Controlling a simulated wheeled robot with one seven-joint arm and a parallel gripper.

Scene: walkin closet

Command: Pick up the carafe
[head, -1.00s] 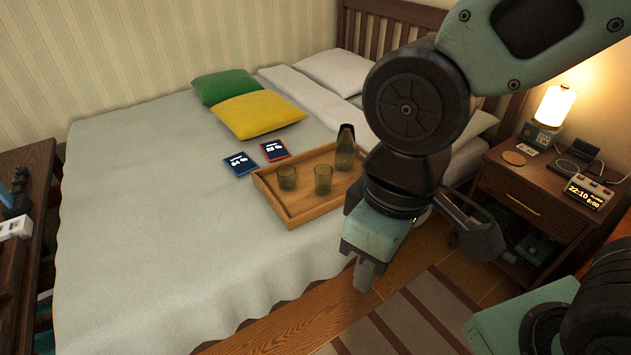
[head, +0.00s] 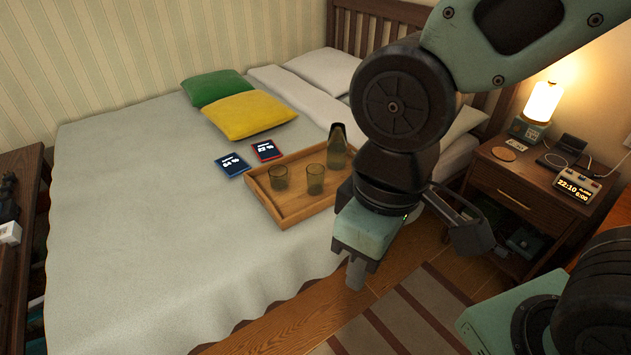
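The carafe (head: 337,152) is dark greenish glass with a darker top. It stands upright at the far right end of a wooden tray (head: 290,221) on the bed. Two greenish glasses (head: 278,178) and (head: 315,180) stand on the tray in front of it and to its left. My gripper (head: 356,275) points down in front of the tray's right side, nearer the camera than the carafe and apart from it. Its fingers are seen edge-on, so their opening is hidden. Nothing is visibly held.
Two dark cards or tablets (head: 232,165) and (head: 266,151) lie behind the tray. Yellow (head: 249,115) and green (head: 217,88) pillows lie beyond. A nightstand (head: 513,195) with a lamp (head: 543,101) and clock (head: 578,188) stands at right. The bed's left side is clear.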

